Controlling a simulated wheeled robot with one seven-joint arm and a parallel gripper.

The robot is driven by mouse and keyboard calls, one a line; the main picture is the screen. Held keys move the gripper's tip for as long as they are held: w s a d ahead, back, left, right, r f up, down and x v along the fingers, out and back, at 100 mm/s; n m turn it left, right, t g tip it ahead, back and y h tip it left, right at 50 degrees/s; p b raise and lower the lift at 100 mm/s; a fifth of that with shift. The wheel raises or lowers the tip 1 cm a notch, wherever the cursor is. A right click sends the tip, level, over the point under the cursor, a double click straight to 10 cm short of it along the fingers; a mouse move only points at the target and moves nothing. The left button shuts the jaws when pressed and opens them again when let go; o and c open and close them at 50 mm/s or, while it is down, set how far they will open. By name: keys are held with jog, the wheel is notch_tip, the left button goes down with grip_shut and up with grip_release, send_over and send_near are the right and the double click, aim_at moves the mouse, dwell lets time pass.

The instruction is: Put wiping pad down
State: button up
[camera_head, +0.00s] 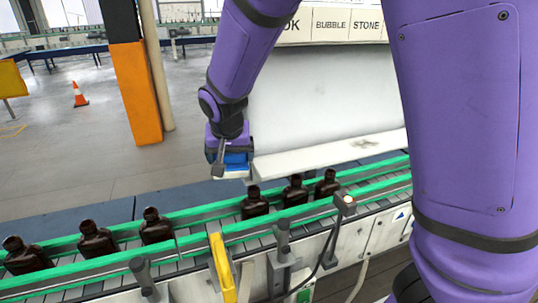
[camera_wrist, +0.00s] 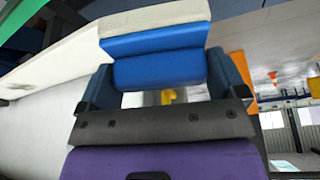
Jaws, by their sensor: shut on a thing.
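The wiping pad is a blue block with a pale off-white layer on its far face. In the wrist view the wiping pad (camera_wrist: 160,62) sits between the two dark fingers of my gripper (camera_wrist: 165,75), which is shut on it. In the head view my gripper (camera_head: 230,165) hangs at the centre, behind the conveyor and at the left end of the white ledge. The blue of the pad (camera_head: 237,159) shows there, partly hidden by my gripper. The pad's pale layer is close to the white panel; I cannot tell whether they touch.
A conveyor (camera_head: 130,237) with green rails runs across the front, carrying several amber bottles (camera_head: 157,226). A white panel (camera_head: 320,95) with a ledge (camera_head: 330,155) stands behind it, under label signs. An orange-and-black post (camera_head: 137,90) stands left of my arm. Open floor lies at left.

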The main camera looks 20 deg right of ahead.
jog(key=d, duration=0.3)
jog(key=w+d, duration=0.1)
jog(key=d, duration=0.2)
jog(key=w+d, duration=0.1)
jog(key=d, duration=0.2)
jog(key=shift+d, duration=1)
notch_tip(320, 180, down, 2)
jog(key=shift+w+f, duration=0.1)
jog(key=shift+f, duration=0.5)
jog(key=shift+f, duration=0.1)
jog(key=o, duration=0.6)
